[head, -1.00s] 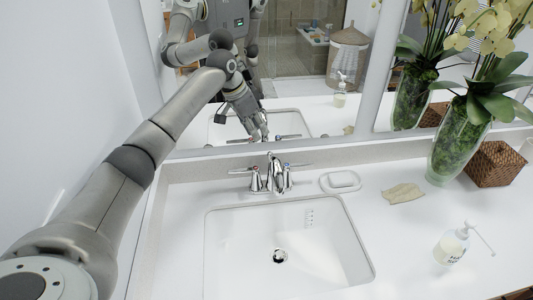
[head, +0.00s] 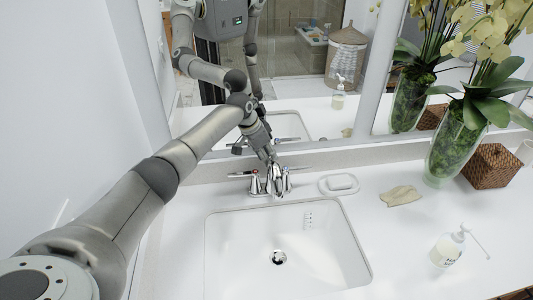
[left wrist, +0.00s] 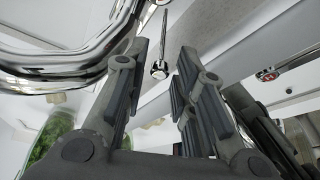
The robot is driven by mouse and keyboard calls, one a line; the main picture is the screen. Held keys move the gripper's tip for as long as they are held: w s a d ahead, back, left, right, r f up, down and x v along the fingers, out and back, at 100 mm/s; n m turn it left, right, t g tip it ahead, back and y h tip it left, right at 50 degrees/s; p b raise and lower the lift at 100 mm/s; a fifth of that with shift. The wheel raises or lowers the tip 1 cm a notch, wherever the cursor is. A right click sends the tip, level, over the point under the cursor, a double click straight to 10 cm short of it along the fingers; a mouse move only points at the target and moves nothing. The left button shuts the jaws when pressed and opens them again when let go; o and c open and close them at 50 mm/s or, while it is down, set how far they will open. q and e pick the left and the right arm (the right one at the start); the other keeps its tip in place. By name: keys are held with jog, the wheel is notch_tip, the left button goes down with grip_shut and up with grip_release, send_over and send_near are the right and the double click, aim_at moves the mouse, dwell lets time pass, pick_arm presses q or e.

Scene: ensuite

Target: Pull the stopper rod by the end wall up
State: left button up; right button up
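The chrome faucet (head: 272,178) stands behind the sink, with a handle on each side. My left gripper (head: 271,158) is at the top back of the faucet, in front of the mirror. In the left wrist view the stopper rod (left wrist: 160,69) is a thin chrome rod ending in a small round knob. The open fingers of my left gripper (left wrist: 160,55) are on either side of the knob, with gaps showing. The curved chrome spout (left wrist: 60,68) passes close by the left finger. The rod is not clearly seen in the head view. My right gripper is not in view.
The sink (head: 285,240) is empty. A soap dish (head: 341,184), a folded cloth (head: 401,195), a soap bottle (head: 449,248), a glass vase with orchids (head: 455,148) and a woven box (head: 490,166) stand to the right. The mirror is close behind the faucet.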

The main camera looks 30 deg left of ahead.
pick_arm(q)
grip_shut()
jog(key=shift+w+r+p, duration=0.15)
jog(key=shift+r+p, duration=0.95)
jog(key=shift+r, duration=0.35)
